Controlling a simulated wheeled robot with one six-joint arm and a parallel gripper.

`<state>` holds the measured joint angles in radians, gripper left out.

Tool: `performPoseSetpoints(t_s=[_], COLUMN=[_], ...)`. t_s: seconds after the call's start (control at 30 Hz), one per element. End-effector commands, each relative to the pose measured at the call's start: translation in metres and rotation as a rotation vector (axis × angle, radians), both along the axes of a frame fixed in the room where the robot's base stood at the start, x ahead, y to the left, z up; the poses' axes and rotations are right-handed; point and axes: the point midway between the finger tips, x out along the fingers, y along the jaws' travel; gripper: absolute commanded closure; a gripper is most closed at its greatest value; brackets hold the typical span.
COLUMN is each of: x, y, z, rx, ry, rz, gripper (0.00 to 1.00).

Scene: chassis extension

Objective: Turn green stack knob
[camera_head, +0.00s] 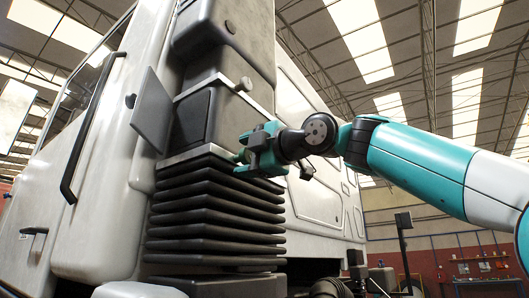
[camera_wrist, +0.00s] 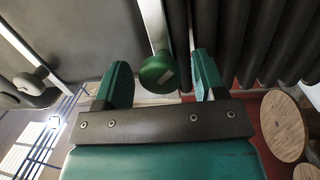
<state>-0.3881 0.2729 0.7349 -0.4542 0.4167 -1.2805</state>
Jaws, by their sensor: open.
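The green stack knob (camera_wrist: 157,73) is a round green cap with a small pale label in the wrist view. It sits at the end of a pale metal strip beside the black ribbed stack (camera_wrist: 265,40). My gripper (camera_wrist: 161,60) is open, with one green finger on each side of the knob and a visible gap to each. In the head view my gripper (camera_head: 255,150) is at the top right of the ribbed stack (camera_head: 215,215). Only a bit of green shows by its fingers there, and I cannot clearly separate the knob from them.
A pale grey knob (camera_head: 244,84) stands on the dark box above the stack; a similar one (camera_wrist: 34,81) shows at left in the wrist view. A flat grey panel (camera_head: 152,110) juts out left of the stack. The white truck cab (camera_head: 110,180) fills the left.

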Motion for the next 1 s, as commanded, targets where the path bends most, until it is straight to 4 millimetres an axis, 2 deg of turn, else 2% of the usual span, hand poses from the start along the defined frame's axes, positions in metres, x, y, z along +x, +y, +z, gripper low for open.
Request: performPoseSetpoints(t_s=[0.17,0.6,0.8,1.0], x=[-0.018,-0.093,-0.112,-0.120], y=[-0.019,-0.098,-0.117,-0.123], z=[-0.006,-0.015,-0.016,-0.017], rx=[0.001,-0.001,0.000,0.000], ry=[-0.005,-0.005,-0.002,0.000], rz=[-0.003,-0.009,-0.003,-0.001], gripper=[0.36,0.36,0.36,0.36])
